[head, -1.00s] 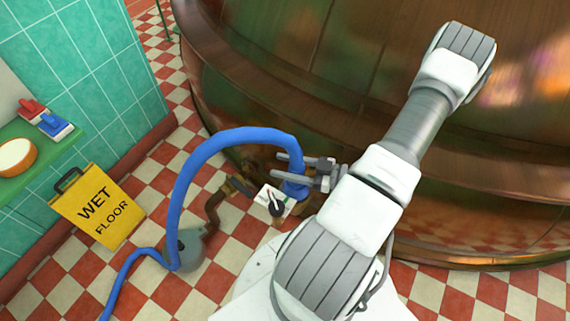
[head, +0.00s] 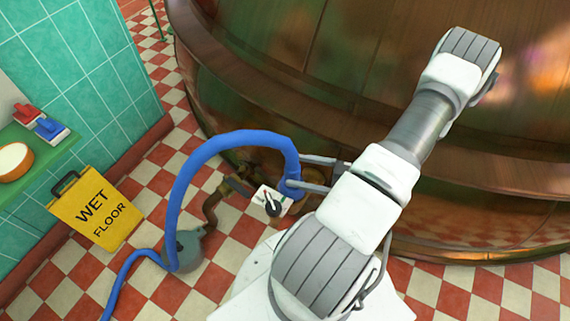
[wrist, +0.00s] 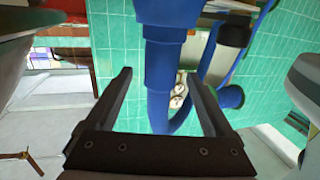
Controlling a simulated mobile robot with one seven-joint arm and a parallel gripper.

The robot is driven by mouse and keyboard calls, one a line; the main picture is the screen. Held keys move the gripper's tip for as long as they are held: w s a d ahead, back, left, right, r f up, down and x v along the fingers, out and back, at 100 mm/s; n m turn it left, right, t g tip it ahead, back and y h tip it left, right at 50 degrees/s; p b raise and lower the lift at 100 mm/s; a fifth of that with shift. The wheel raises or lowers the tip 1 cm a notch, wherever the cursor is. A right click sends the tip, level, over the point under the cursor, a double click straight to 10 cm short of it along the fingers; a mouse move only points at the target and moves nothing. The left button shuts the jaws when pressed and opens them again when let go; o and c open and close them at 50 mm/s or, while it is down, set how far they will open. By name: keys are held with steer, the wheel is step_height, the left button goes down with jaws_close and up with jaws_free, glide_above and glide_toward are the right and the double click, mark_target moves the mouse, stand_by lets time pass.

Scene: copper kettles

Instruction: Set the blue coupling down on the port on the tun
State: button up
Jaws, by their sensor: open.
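The blue coupling (head: 292,187) is at the end of a thick blue hose (head: 180,180), low beside the large copper tun (head: 330,110). In the wrist view the coupling (wrist: 160,75) hangs upright under the hose, between or just beyond the fingertips. My gripper (head: 297,171) is open, its two long fingers pointing left at the hose end. In the wrist view the gripper (wrist: 158,72) shows a gap on both sides of the coupling. The port is not clearly seen, so I cannot tell whether the coupling sits on it.
A white plate with a dark knob (head: 272,201) is just left of the coupling. Brown pipework (head: 212,205) and a grey-green pump-like body (head: 184,250) stand left. A yellow wet floor sign (head: 97,210) leans near the green tiled wall.

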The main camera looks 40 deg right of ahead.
steer(key=p+v, duration=0.2)
steer(key=v, duration=1)
